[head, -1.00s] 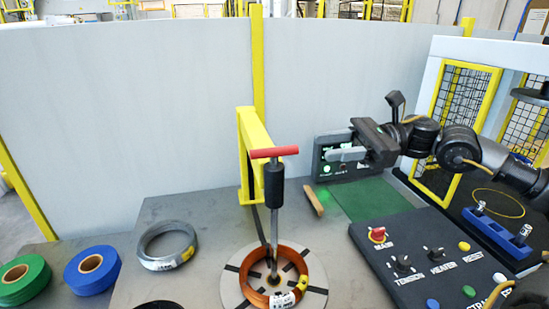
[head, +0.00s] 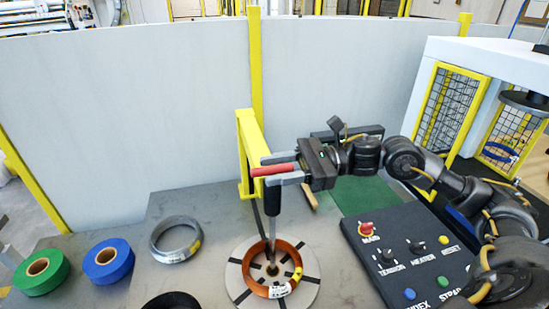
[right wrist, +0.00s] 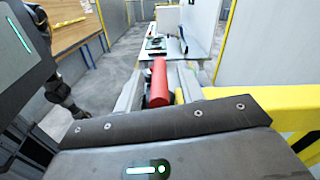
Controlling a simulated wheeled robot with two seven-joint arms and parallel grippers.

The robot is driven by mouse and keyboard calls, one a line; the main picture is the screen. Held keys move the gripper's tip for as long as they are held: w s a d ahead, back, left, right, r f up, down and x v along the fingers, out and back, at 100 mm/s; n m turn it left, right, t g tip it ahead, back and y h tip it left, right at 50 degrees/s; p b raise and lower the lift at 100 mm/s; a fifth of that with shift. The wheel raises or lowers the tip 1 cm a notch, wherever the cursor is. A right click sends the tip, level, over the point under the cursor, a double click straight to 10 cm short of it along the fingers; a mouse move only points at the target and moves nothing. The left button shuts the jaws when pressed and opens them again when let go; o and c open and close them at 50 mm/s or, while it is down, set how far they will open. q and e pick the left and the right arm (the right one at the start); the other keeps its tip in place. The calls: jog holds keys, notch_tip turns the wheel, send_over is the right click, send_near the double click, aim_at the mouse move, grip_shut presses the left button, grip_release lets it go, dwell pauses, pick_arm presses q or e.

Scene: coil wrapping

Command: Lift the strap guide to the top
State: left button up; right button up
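The strap guide is an upright dark rod with a black sleeve (head: 272,199) and a red crossbar handle (head: 272,170). Its lower end stands inside the orange coil (head: 294,250) on the round grey turntable (head: 308,293). My right gripper (head: 275,171) reaches in from the right with a finger on each side of the red handle. In the right wrist view the red handle (right wrist: 158,85) lies between the fingers, with a gap beside it, so the gripper looks open. My left gripper does not show clearly.
A yellow post (head: 252,150) stands close behind the guide. The control box (head: 410,250) with buttons is at the right front. A grey coil (head: 160,250), a blue roll (head: 124,262) and a green roll (head: 58,272) lie at the left.

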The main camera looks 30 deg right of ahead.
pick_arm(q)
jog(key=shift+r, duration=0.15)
pick_arm(e)
jog(key=shift+a, duration=0.3)
jog(key=shift+c, duration=0.5)
grip_shut()
jog(key=shift+r, duration=0.1)
